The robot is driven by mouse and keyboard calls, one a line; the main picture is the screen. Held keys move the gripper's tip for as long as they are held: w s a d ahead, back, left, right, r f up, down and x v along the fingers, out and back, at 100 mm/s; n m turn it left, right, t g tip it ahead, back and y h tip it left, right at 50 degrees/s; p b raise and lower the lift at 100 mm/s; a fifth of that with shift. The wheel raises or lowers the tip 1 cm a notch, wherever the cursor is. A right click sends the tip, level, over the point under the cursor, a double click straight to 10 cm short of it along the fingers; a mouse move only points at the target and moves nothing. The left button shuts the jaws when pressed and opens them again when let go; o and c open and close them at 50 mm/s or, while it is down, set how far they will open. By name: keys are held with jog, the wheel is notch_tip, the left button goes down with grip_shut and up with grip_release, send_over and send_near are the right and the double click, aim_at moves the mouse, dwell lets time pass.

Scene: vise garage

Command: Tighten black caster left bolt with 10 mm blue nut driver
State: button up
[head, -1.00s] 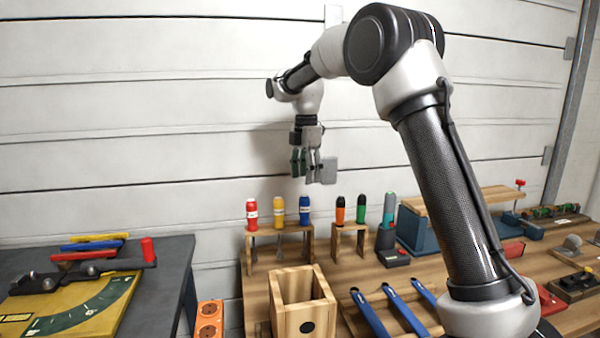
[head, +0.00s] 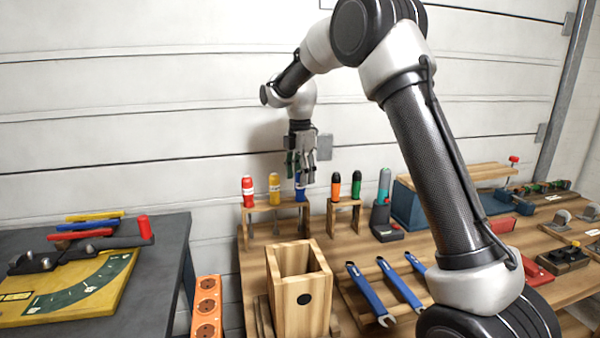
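The blue nut driver (head: 301,190) stands upright at the right end of a small wooden rack, beside a yellow driver (head: 274,188) and a red driver (head: 248,190). My gripper (head: 300,174) points down right over the blue driver. Its fingers look apart, one on each side of the blue handle's upper part in this view. I cannot tell whether they touch it. A dark block with a caster-like part (head: 565,258) sits at the right of the bench; its colour and bolts are too small to make out.
An orange and a green driver (head: 356,186) stand in a second rack close to the right. Grey-wheeled casters (head: 561,217) are at the far right. The garage wall is close behind.

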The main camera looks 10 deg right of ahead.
jog(key=c, duration=1)
jog(key=o, duration=0.4)
jog(key=shift+c, duration=0.2)
jog(key=c, duration=0.4)
jog(key=shift+r, duration=7.2)
